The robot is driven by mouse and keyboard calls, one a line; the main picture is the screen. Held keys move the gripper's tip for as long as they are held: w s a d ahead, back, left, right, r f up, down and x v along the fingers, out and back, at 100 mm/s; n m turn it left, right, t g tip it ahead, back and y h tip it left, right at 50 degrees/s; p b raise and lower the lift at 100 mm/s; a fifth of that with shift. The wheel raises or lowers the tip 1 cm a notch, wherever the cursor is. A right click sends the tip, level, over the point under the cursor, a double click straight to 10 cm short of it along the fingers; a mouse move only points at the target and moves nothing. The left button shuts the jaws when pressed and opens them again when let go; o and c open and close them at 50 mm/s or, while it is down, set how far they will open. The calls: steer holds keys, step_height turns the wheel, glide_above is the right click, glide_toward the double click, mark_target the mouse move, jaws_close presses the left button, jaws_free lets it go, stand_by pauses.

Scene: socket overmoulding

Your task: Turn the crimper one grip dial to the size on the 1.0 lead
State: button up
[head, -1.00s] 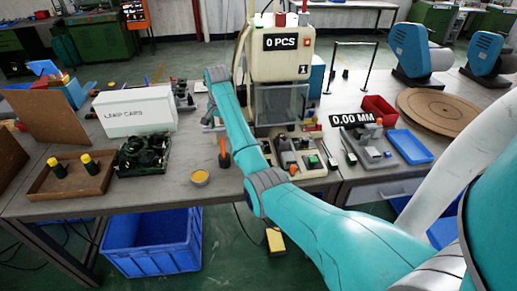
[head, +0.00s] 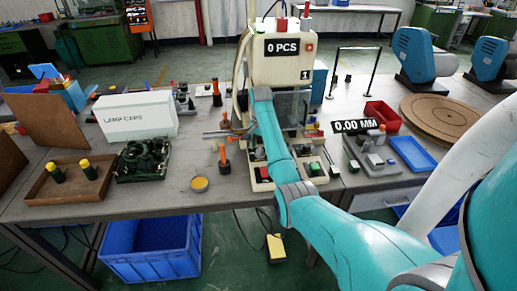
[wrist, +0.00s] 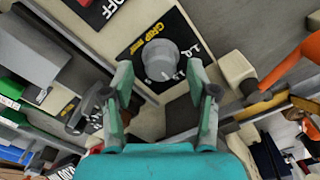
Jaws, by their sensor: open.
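Crimper one (head: 283,68) is the cream machine marked 1 with a 0 PCS display, at the table's back middle in the head view. Its grey round grip dial (wrist: 160,60) sits on a black plate with yellow GRIP lettering and white size numbers, partly readable as 1.0, in the wrist view. A small pale mark shows near the dial's lower edge; the size it points at is unclear. My gripper (wrist: 160,88) is open and empty, its two fingers on either side just below the dial, apart from it. In the head view my arm hides it. I cannot pick out the 1.0 lead.
An orange-handled tool (head: 224,157) stands close left of my arm. A 0.00 MM gauge (head: 371,160) and blue tray (head: 411,153) lie right.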

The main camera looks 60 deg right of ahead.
steer(key=shift+f, duration=1)
jaws_close()
steer(key=shift+n, duration=0.4)
steer(key=n, duration=1.1)
